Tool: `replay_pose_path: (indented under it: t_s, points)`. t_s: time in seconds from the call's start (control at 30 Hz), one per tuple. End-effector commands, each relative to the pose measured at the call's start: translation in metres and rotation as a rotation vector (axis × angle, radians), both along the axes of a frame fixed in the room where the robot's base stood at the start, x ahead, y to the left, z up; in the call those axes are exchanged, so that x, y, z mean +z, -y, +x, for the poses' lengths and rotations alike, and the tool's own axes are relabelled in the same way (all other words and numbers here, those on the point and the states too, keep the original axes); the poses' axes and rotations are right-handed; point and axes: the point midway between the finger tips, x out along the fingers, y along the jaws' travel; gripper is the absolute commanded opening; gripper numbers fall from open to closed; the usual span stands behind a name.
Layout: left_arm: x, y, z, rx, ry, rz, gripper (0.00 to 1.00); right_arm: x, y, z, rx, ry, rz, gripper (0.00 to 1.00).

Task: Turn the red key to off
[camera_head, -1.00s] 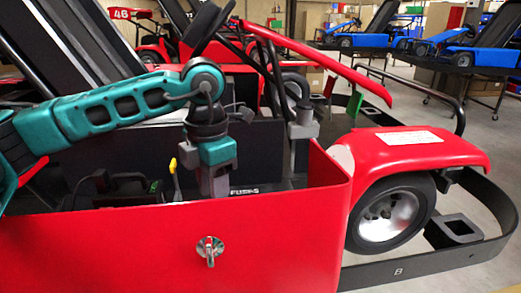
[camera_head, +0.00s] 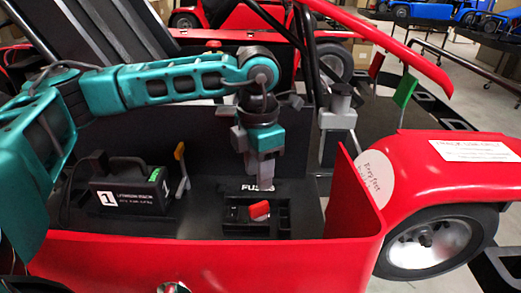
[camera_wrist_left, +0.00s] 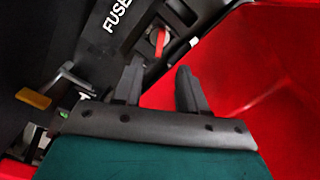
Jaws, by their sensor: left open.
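The red key (camera_head: 259,210) sits on a dark switch housing (camera_head: 232,228) inside the red-walled kart bay, below the white FUSES lettering. It also shows in the left wrist view as a red key (camera_wrist_left: 160,40) on a round pale base, just beyond the fingertips. My left gripper (camera_head: 263,180) hangs above and slightly behind the key in the head view, apart from it. In the left wrist view its two dark fingers (camera_wrist_left: 158,80) are spread and empty. The key's exact marking is too small to read. My right gripper does not show.
A black box marked 1 (camera_head: 125,190) and a yellow-tipped lever (camera_head: 180,160) stand left of the switch. The red front panel (camera_head: 220,262) and red fender (camera_head: 440,165) border the bay. A grey bracket (camera_head: 340,95) stands to the right.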

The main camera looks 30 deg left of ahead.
Motion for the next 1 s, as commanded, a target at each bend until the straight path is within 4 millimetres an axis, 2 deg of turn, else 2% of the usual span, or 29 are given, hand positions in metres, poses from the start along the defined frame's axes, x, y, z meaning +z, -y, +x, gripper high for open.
replay_pose_path:
  t_s: [0.2, 0.43, 0.6, 0.87, 1.0]
  points:
    - [-0.043, 0.0, -0.001, 0.0, -0.003, 0.001, 0.41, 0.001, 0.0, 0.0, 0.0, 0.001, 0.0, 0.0]
    - [-0.074, 0.0, 0.0, 0.0, -0.002, 0.0, 0.41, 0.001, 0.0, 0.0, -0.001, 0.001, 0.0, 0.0]
    - [-0.082, 0.0, 0.0, 0.0, 0.001, 0.0, 0.41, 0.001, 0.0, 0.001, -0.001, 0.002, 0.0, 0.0]
    - [-0.083, 0.0, 0.0, 0.0, 0.001, 0.0, 0.41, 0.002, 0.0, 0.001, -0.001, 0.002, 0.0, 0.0]
    - [-0.083, 0.0, 0.0, 0.0, 0.001, 0.0, 0.29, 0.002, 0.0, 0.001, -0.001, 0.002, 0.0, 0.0]
